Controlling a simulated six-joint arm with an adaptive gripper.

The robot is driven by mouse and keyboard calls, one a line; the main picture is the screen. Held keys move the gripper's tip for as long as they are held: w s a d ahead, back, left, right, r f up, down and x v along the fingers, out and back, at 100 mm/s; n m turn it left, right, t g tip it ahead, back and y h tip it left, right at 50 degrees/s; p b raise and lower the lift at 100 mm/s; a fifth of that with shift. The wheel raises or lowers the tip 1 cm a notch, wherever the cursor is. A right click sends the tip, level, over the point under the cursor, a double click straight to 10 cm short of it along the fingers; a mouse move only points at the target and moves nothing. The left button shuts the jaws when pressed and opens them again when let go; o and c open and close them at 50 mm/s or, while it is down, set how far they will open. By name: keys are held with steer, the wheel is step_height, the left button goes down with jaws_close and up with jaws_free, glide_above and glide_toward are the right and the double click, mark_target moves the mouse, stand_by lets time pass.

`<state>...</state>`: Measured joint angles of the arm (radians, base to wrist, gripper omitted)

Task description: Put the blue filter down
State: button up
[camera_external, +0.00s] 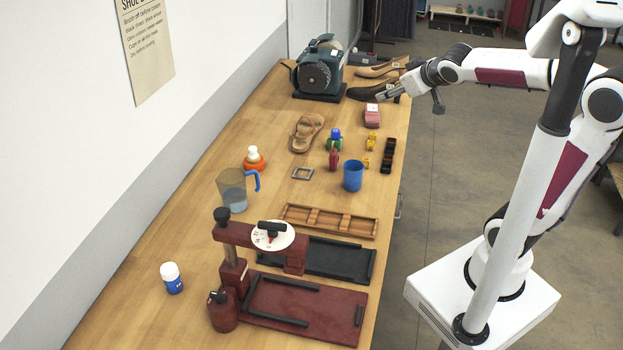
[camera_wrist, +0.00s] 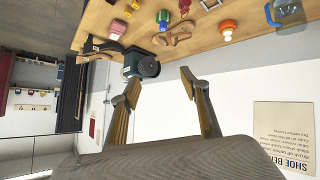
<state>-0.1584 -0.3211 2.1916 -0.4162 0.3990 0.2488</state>
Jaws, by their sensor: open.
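My gripper (camera_external: 388,94) is open, above the far right part of the wooden bench, near the dark shoe. In the wrist view its two fingers (camera_wrist: 160,82) are spread with nothing between them. I cannot pick out a thing that is clearly a blue filter. A small grey square frame (camera_external: 303,173) lies left of the mug. All are well apart from my gripper.
A green bench grinder (camera_external: 319,70) stands at the far end beside shoes (camera_external: 370,92). A sandal (camera_external: 307,132), pink block (camera_external: 372,116) and wooden tray (camera_external: 330,221) lie mid-bench. A red press (camera_external: 232,262) fills the near end. The left bench strip is mostly clear.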

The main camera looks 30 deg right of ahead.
steer(key=s+d+f+m+g, duration=0.1)
steer(key=s+f, duration=0.4)
steer(key=s, duration=0.6)
steer(key=s+d+f+m+g, duration=0.1)
steer(key=s+f, duration=0.4)
steer(key=s, duration=0.7)
steer(key=d+g, duration=0.1)
steer(key=g, duration=0.1)
steer(key=shift+f+m+g, duration=0.15)
steer(key=shift+m+g, duration=0.15)
steer(key=shift+g, duration=0.1)
